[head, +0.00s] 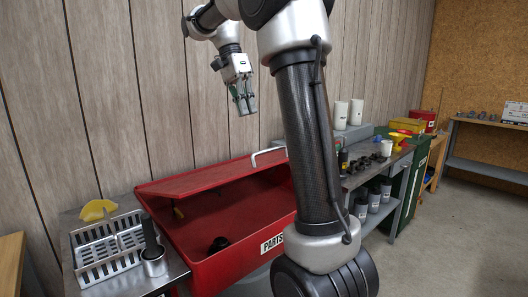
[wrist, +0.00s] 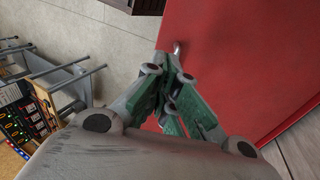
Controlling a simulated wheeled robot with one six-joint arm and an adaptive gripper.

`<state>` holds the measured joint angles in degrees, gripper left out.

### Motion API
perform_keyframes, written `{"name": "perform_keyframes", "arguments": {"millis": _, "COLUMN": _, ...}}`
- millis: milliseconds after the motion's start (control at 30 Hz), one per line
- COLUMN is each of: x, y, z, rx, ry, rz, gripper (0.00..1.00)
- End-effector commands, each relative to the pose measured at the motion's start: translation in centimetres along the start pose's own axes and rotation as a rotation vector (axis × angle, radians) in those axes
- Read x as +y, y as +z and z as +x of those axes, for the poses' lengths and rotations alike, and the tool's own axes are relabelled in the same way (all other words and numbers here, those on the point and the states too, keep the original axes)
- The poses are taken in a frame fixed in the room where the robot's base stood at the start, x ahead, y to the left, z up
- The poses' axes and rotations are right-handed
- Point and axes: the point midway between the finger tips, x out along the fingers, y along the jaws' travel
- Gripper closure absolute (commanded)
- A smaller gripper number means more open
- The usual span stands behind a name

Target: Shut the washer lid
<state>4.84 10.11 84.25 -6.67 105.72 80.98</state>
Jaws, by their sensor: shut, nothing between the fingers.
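The red parts washer (head: 215,262) stands at the lower middle of the head view, its basin visible. Its red lid (head: 205,177) is raised and tilted above the basin. A pale bar handle (head: 266,153) shows at the lid's right end, partly hidden by my arm. My gripper (head: 243,108) is shut and empty, pointing down in the air above the lid, in front of the panelled wall. In the wrist view my gripper (wrist: 167,82) is over a large red surface (wrist: 250,60), apparently the lid; I cannot tell whether they touch.
A metal table (head: 115,290) with a grey basket (head: 104,247), a yellow piece (head: 97,210) and a metal cup (head: 153,262) stands left of the washer. A dark round part (head: 219,244) lies in the basin. A bench with dark parts (head: 372,166) stands right.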

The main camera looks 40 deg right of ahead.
Motion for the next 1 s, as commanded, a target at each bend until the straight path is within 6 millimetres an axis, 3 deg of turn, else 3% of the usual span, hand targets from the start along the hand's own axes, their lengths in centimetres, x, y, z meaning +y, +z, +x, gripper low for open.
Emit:
{"name": "perform_keyframes", "arguments": {"millis": 100, "x": -0.1, "y": 1.2, "z": 0.3, "rx": -0.051, "ry": -0.002, "rz": -0.021, "gripper": 1.00}}
{"name": "perform_keyframes", "arguments": {"millis": 267, "x": 0.0, "y": 1.5, "z": 1.9, "rx": -0.058, "ry": 0.005, "rz": -0.028, "gripper": 1.00}}
{"name": "perform_keyframes", "arguments": {"millis": 700, "x": 0.1, "y": 1.9, "z": 11.0, "rx": -0.056, "ry": 0.007, "rz": -0.027, "gripper": 1.00}}
{"name": "perform_keyframes", "arguments": {"millis": 1000, "x": 0.1, "y": 2.1, "z": 14.1, "rx": -0.055, "ry": 0.005, "rz": -0.027, "gripper": 1.00}}
